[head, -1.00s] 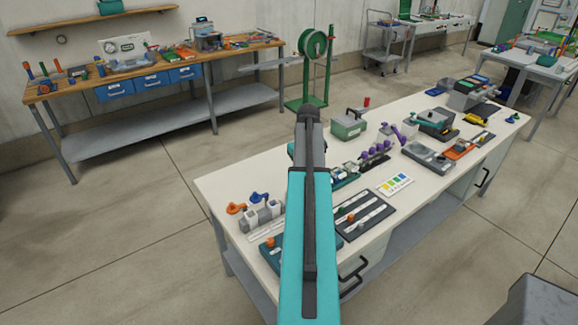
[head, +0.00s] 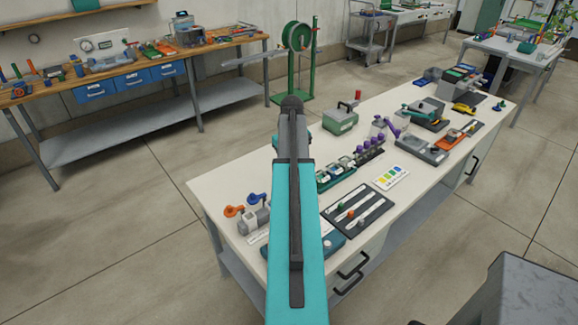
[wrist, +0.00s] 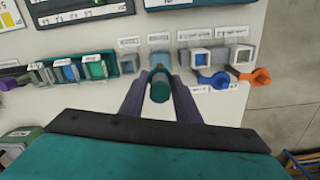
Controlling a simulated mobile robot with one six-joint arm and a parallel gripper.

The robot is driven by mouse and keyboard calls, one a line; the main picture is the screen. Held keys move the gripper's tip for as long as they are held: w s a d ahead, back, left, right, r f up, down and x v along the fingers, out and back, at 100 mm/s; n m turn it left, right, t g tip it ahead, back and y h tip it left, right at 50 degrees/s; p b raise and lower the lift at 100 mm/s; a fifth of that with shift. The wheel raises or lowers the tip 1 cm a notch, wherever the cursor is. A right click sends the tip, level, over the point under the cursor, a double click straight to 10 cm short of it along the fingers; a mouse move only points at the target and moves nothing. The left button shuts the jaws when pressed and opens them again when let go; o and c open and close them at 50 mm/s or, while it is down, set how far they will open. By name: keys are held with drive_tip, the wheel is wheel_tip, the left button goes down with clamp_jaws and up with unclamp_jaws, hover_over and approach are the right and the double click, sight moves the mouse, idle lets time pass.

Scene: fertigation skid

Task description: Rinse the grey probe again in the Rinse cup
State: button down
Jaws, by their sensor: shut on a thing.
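The labels are too small to read, so I cannot tell which is the Rinse cup. In the head view my arm hides the gripper.
A blue-handled piece (wrist: 217,80) and an orange-handled piece (wrist: 251,77) sit by the right cups, near the bench edge. A teal tray (wrist: 124,63) with several compartments lies left. In the head view a dark slotted board (head: 357,207) lies right of my arm.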

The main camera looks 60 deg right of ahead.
drive_tip(key=shift+w, duration=0.2)
idle(0.3)
drive_tip(key=shift+f, duration=0.1)
drive_tip(key=shift+f+b, duration=1.9)
drive_tip(key=shift+f, duration=2)
drive_tip(key=shift+r, duration=0.15)
drive_tip(key=shift+r+p, duration=0.55)
drive_tip(key=shift+r, duration=0.1)
drive_tip(key=shift+f, duration=0.2)
drive_tip(key=shift+f+b, duration=0.3)
drive_tip(key=shift+f, duration=0.3)
drive_tip(key=shift+r, duration=0.1)
